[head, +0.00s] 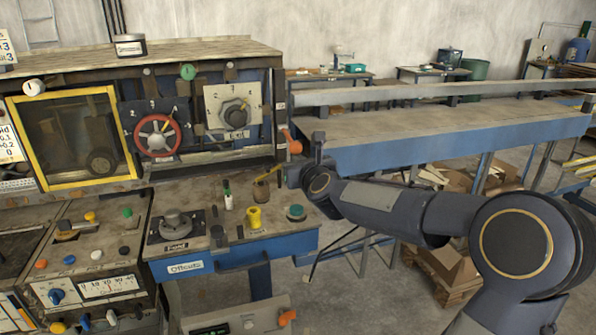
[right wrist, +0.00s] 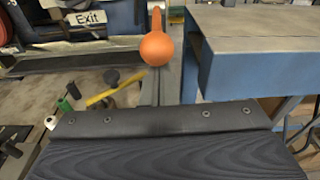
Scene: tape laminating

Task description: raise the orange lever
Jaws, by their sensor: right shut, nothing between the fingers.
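The orange lever (head: 292,142) sits at the right side of the machine's upright panel, by the end of the long blue bench. In the right wrist view its round orange knob (right wrist: 158,47) hangs at the lower end of a short orange handle. My right gripper (head: 292,175) is just below the lever in the head view, shut and empty. A gap shows between the knob and the dark gripper body in the right wrist view, and I see no contact. My left gripper is not in view.
The control desk below has a yellow knob (head: 254,217), a teal button (head: 295,212) and a grey dial (head: 175,224). A red handwheel (head: 157,135) is on the panel. The blue bench (head: 440,140) runs right behind my right arm. An Exit label (right wrist: 84,18) is left of the lever.

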